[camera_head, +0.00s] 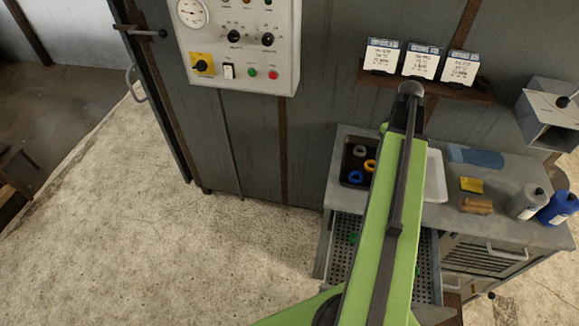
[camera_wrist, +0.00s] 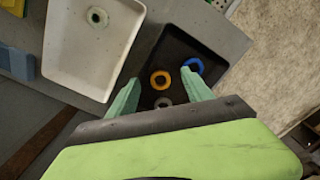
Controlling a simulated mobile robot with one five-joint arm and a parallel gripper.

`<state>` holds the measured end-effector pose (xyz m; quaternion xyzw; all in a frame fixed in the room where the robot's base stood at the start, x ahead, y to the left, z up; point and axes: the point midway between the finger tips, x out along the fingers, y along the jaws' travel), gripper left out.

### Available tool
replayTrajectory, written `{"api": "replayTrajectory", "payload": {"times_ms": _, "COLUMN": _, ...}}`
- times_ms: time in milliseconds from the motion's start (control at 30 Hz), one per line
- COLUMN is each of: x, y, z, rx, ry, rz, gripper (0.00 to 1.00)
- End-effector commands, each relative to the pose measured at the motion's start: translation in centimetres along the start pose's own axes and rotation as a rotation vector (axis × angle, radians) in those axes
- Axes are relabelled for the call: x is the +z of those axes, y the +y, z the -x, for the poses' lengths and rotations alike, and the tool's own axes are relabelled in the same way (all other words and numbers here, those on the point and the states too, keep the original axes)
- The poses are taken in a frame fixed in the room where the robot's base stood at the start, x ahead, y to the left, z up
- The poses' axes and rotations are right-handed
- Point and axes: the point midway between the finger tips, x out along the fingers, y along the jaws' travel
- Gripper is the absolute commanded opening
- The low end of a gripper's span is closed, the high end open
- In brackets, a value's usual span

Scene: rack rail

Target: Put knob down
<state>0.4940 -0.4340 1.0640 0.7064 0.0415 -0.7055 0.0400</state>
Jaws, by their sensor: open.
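The task's knob cannot be singled out with certainty. Several small ring-shaped, knob-like pieces are in view. In the wrist view, an orange one (camera_wrist: 159,79), a blue one (camera_wrist: 192,66) and a grey one (camera_wrist: 163,102) lie in the dark tray (camera_wrist: 185,38). A pale one (camera_wrist: 97,17) lies alone in the white tray (camera_wrist: 68,62). My gripper (camera_wrist: 161,92) is open over the dark tray, its fingers spread either side of the orange piece, with nothing held between them. In the head view my arm hides the gripper.
In the head view, the grey bench (camera_head: 500,232) carries a blue cloth (camera_head: 478,156), a yellow sponge (camera_head: 471,184), and white (camera_head: 526,202) and blue (camera_head: 559,208) bottles. An open perforated drawer (camera_head: 340,262) juts out below.

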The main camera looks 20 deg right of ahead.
Motion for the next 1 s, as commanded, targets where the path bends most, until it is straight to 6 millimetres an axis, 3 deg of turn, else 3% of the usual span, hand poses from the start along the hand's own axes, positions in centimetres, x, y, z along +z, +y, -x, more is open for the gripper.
{"api": "replayTrajectory", "payload": {"times_ms": 33, "x": -3.3, "y": -5.3, "z": 0.0, "rx": 0.0, "ry": 0.0, "rz": 0.01, "gripper": 0.59}}
{"api": "replayTrajectory", "payload": {"times_ms": 100, "x": -7.0, "y": -11.8, "z": 0.0, "rx": 0.0, "ry": -0.001, "rz": -0.008, "gripper": 0.59}}
{"api": "replayTrajectory", "payload": {"times_ms": 167, "x": -9.5, "y": -17.6, "z": 0.0, "rx": 0.0, "ry": -0.001, "rz": -0.022, "gripper": 0.59}}
{"api": "replayTrajectory", "payload": {"times_ms": 200, "x": -10.8, "y": -21.5, "z": 0.0, "rx": 0.0, "ry": -0.001, "rz": -0.032, "gripper": 0.59}}
{"api": "replayTrajectory", "payload": {"times_ms": 300, "x": -12.6, "y": -30.5, "z": 0.0, "rx": 0.001, "ry": -0.001, "rz": -0.058, "gripper": 0.59}}
{"api": "replayTrajectory", "payload": {"times_ms": 433, "x": -13.0, "y": -38.8, "z": 0.0, "rx": 0.001, "ry": -0.001, "rz": -0.086, "gripper": 0.59}}
{"api": "replayTrajectory", "payload": {"times_ms": 500, "x": -12.9, "y": -41.3, "z": 0.0, "rx": 0.001, "ry": -0.001, "rz": -0.098, "gripper": 0.59}}
{"api": "replayTrajectory", "payload": {"times_ms": 600, "x": -12.8, "y": -42.1, "z": 0.0, "rx": 0.001, "ry": -0.001, "rz": -0.11, "gripper": 0.59}}
{"api": "replayTrajectory", "payload": {"times_ms": 867, "x": -12.8, "y": -42.2, "z": -0.1, "rx": 0.001, "ry": -0.001, "rz": -0.114, "gripper": 0.59}}
{"api": "replayTrajectory", "payload": {"times_ms": 1000, "x": -12.8, "y": -42.2, "z": -2.5, "rx": 0.001, "ry": -0.001, "rz": -0.113, "gripper": 0.59}}
